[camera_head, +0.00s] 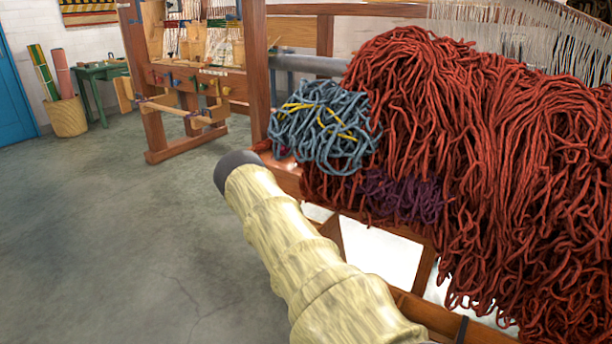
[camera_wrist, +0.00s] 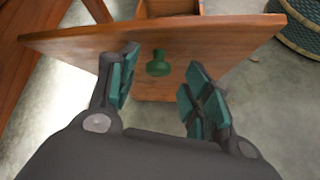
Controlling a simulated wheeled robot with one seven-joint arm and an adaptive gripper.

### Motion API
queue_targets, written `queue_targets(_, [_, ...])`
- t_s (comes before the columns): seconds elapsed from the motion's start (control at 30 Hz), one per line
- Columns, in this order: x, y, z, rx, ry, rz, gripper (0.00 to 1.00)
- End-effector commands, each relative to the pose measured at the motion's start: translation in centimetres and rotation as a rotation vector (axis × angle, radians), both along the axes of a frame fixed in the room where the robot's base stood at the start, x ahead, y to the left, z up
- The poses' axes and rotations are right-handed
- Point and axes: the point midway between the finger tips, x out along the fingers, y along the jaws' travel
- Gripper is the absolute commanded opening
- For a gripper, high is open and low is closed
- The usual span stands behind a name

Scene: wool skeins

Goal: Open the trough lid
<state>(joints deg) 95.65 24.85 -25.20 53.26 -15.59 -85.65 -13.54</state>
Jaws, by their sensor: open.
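In the wrist view, a flat brown wooden panel (camera_wrist: 215,38), which looks like the trough lid, spans the upper middle. A small round green knob (camera_wrist: 158,67) stands out from it. My gripper (camera_wrist: 161,72) is open, with one teal-padded finger on each side of the knob. The fingers appear apart from the knob; I cannot tell the exact gap in depth. In the head view, my gripper and the lid cannot be made out.
A big heap of rust-red yarn (camera_head: 440,110), with blue-grey yarn (camera_head: 322,125) and purple yarn (camera_head: 405,197), lies on the right. A wooden loom (camera_head: 258,75) stands behind. A teal woven basket (camera_wrist: 302,32) is right of the lid. The floor (camera_head: 115,230) at left is clear.

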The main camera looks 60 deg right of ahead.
Motion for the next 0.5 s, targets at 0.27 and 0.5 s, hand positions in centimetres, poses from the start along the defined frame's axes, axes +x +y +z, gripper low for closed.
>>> queue_targets(0.27, [4.3,0.5,2.3,0.004,-0.001,-0.001,0.49])
queue_targets(0.5, [6.8,0.9,3.8,0.007,0.0,-0.001,0.49])
